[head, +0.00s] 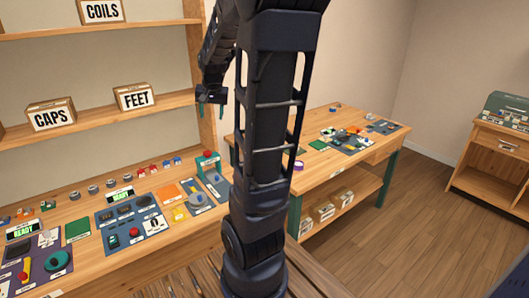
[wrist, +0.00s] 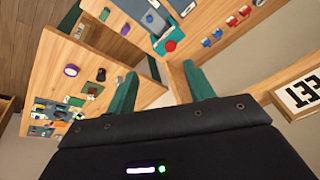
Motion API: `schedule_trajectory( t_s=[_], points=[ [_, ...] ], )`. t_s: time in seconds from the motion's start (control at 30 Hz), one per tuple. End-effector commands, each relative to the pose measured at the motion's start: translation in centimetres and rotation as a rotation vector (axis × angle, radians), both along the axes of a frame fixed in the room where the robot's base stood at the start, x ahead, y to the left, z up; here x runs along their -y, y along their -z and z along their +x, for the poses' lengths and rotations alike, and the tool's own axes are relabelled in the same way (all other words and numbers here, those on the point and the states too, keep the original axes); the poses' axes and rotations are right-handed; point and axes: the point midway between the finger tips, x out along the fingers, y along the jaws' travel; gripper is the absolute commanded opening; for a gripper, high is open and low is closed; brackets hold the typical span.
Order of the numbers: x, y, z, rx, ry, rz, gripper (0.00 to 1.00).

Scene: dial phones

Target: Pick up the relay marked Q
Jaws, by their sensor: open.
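No relay marked Q can be made out; any such letter is too small to read. Several small parts stand along the back of the left workbench (head: 100,207), among them red ones (head: 142,170), blue ones (head: 178,161) and grey round ones (head: 93,190). I cannot tell which of these are relays. The red parts (wrist: 231,21) and blue parts (wrist: 206,42) also show in the wrist view. My gripper (head: 212,108) is raised in front of the shelves, well above the bench. Its two teal fingers (wrist: 162,85) are apart with nothing between them.
Shelves hold boxes marked COILS (head: 102,11), CAPS (head: 50,115) and FEET (head: 135,96), beside my gripper. Mats with phone parts cover the left bench. A second bench (head: 290,130) carries a purple roll (head: 298,165) and more parts. A cabinet (head: 490,165) stands right; open floor lies between.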

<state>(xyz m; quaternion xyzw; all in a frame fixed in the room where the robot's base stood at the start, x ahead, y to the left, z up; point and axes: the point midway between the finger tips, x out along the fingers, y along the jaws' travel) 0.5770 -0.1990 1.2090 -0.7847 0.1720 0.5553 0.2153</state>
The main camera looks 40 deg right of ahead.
Motion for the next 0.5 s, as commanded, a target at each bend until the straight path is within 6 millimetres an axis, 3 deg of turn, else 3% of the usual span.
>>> schedule_trajectory(
  t_s=[0.2, 0.5],
  points=[
    [4.7, 2.7, 4.7, -0.023, 0.148, 0.012, 0.53],
    [11.7, 7.4, 10.1, -0.046, 0.347, 0.002, 0.53]
  ],
)
